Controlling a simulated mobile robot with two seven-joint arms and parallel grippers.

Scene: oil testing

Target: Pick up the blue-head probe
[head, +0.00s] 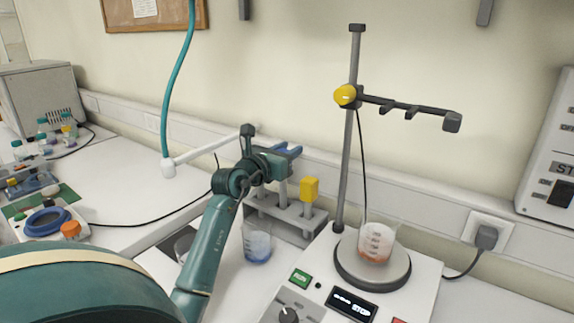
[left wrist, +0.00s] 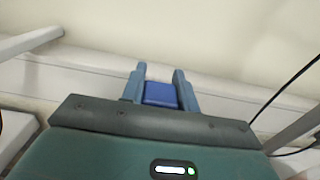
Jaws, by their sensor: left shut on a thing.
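The blue-head probe's blue head (left wrist: 160,95) sits between the two fingers of my left gripper (left wrist: 160,88) in the left wrist view. In the head view my left gripper (head: 286,152) is shut on it at the grey probe rack (head: 262,208), with the blue head partly covered by the fingers. A grey shaft shows below the gripper, toward the rack; whether its lower end is still seated in the rack I cannot tell. A yellow-head probe (head: 309,189) stands upright in the rack just to the right. My right gripper is not in view.
A beaker with blue liquid (head: 257,246) stands in front of the rack. To the right, a hotplate stirrer (head: 373,265) carries a beaker with orange liquid (head: 377,242). A tall stand (head: 349,140) with a clamp arm rises behind it. Bottles and a box fill the far left.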

